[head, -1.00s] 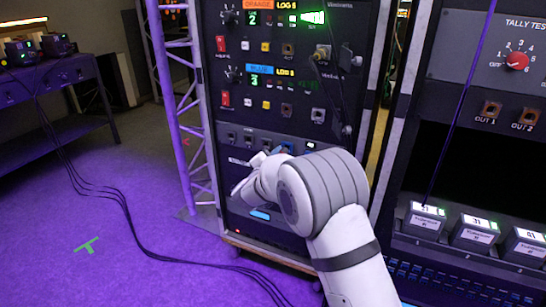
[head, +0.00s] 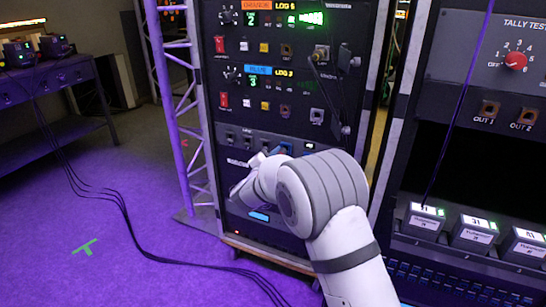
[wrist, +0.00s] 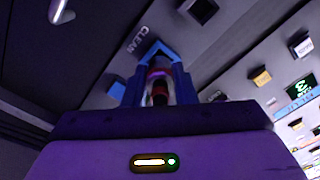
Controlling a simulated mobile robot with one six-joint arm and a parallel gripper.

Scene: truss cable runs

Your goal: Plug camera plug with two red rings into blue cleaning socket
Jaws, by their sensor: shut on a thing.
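My gripper (wrist: 158,80) is shut on a plug (wrist: 160,91) with red and dark bands and a pale part, seen between the blue fingers in the wrist view. Its ring count is not clear. The plug points at the panel, at a blue-framed socket (wrist: 158,47) beside the label "CLEAN". The fingertips overlap this frame, so I cannot tell how far the plug is in. In the head view my gripper (head: 268,158) is at the rack's lower socket row, just left of the blue socket (head: 287,147); my wrist hides part of the panel.
The rack panel (head: 240,143) has several dark sockets left of the blue one. Orange and blue labelled units sit above, with a dark cable (head: 330,95) hanging from a plug. A truss (head: 178,110) stands left. A second rack (head: 470,95) stands right. Cables lie on the floor.

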